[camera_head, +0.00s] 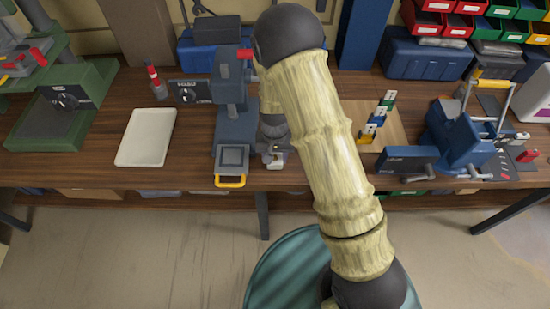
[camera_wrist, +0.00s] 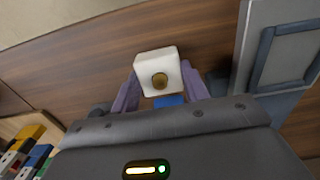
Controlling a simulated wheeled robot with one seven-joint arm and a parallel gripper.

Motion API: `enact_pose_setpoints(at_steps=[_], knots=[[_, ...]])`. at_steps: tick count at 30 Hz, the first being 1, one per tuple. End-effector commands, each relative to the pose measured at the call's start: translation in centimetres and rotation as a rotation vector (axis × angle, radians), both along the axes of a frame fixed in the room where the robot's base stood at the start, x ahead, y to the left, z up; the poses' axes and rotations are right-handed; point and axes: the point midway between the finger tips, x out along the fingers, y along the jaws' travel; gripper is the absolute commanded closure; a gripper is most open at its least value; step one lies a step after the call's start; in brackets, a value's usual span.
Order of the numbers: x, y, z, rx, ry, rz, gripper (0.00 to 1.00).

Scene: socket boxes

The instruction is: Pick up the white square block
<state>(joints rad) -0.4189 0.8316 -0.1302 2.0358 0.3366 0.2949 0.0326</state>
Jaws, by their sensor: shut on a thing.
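The white square block (camera_wrist: 147,62) shows in the wrist view with a round brownish spot on its face. My gripper (camera_wrist: 158,80) has its two purple-grey fingers on either side of the block and is shut on it. In the head view the block (camera_head: 275,164) is a small pale patch at the end of my gripper (camera_head: 274,157), near the table's front edge, just right of the grey-blue drill stand. My arm hides part of the area around it. I cannot tell how far the block is above the table.
The drill stand's base (camera_head: 233,158) with a yellow handle stands close on the left. A white tray (camera_head: 147,137) lies farther left. A wooden board (camera_head: 395,128) with coloured blocks (camera_head: 378,117) is to the right, then a blue vise (camera_head: 455,135). Bare table lies between tray and stand.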

Motion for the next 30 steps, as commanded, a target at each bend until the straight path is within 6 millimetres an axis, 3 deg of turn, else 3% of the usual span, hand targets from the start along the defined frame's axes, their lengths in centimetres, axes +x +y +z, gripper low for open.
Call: enact_pose_setpoints(at_steps=[15, 30], knots=[[0.1, 0.0, 8.3, 0.001, -0.004, 0.001, 0.8], [0.0, 0.0, 9.2, 0.0, -0.001, 0.0, 0.8]])
